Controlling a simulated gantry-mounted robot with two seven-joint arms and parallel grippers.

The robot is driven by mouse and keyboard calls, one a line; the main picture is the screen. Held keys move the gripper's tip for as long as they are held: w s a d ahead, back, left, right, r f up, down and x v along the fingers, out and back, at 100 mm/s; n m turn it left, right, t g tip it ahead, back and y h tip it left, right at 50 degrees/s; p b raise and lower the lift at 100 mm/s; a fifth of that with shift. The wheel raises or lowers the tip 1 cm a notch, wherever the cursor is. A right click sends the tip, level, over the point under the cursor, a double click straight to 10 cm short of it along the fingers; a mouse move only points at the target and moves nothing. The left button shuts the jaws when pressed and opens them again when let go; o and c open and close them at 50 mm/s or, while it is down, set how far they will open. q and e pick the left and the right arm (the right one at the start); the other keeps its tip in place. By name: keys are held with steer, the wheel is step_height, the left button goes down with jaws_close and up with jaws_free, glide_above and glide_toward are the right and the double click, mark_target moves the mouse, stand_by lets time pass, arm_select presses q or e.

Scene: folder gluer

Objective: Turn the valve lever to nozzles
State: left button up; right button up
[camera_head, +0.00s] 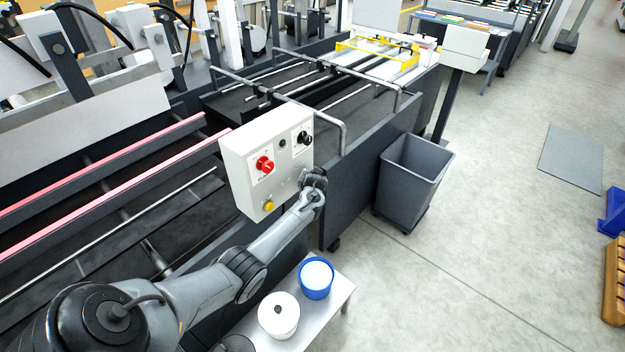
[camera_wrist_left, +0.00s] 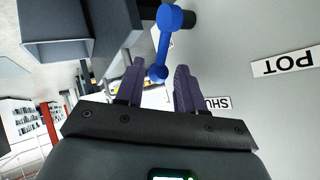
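In the left wrist view a blue valve lever (camera_wrist_left: 162,45) with round ends stands at a grey panel. A white label reading POT (camera_wrist_left: 285,61) and a partly hidden label starting SHU (camera_wrist_left: 217,102) are on that panel. My left gripper (camera_wrist_left: 158,78) is open, its two dark fingers on either side of the lever's lower end; I cannot tell whether they touch it. In the head view my left gripper (camera_head: 314,180) is at the lower right of the control box (camera_head: 240,165), and the lever cannot be made out there. My right gripper is not in view.
The control box carries a red knob (camera_head: 264,165), a black knob (camera_head: 304,138) and a yellow button (camera_head: 268,206). A grey bin (camera_head: 413,175) stands right of the gripper. A white pot (camera_head: 278,316) and a blue tub (camera_head: 316,279) sit on a small table below.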

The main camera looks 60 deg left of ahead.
arm_select(q)
steer(key=p+v, duration=0.1)
steer(key=v, duration=0.8)
steer(key=shift+d+p, duration=0.2)
steer(key=shift+p, duration=0.15)
